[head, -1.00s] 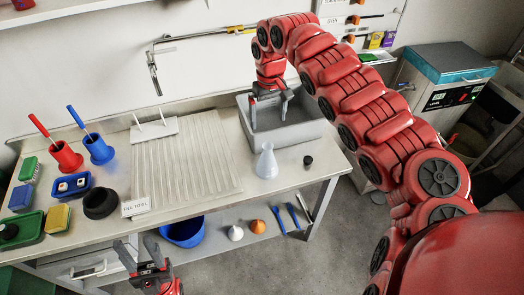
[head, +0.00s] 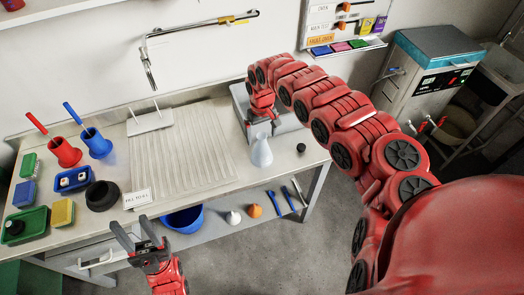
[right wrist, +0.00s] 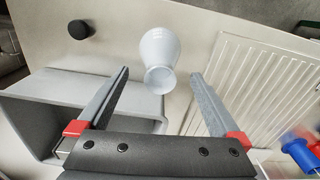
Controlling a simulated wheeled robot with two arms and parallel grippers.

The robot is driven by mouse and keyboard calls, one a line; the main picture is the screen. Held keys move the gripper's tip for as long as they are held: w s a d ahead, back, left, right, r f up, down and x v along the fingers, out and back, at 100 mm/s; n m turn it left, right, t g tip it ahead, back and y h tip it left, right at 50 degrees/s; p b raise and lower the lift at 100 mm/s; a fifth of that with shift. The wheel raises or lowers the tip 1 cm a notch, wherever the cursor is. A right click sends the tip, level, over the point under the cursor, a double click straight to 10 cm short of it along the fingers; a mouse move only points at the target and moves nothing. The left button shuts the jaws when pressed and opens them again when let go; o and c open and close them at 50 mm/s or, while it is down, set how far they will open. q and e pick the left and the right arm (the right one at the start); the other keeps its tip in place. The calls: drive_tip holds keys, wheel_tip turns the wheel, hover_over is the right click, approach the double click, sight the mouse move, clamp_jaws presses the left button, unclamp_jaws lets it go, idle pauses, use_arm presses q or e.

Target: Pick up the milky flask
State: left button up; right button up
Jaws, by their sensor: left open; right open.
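The milky flask (head: 261,153) stands upright on the bench near its right end, in front of the sink. In the right wrist view the flask (right wrist: 157,50) lies ahead of the fingertips, with its mouth toward the camera near the gap between them. My right gripper (head: 262,132) is open and empty, just behind and above the flask, and does not appear to touch it. Its two fingers also show in the right wrist view (right wrist: 160,75). My left gripper (head: 134,226) is open and empty, in front of the bench edge at lower left.
The grey sink (head: 240,98) lies behind the flask, partly hidden by my right arm. A small black stopper (head: 301,147) is right of the flask. The ribbed drainboard (head: 180,150) is bare to the left. Red (head: 64,153) and blue (head: 96,144) holders stand farther left.

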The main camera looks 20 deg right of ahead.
sight(262, 148)
wheel_tip(262, 148, down, 3)
drive_tip(key=shift+a+f+p, duration=0.15)
drive_tip(key=shift+p, duration=0.4)
drive_tip(key=shift+s+f, duration=0.1)
drive_tip(key=shift+f, duration=0.45)
drive_tip(key=shift+c, duration=0.3)
clamp_jaws()
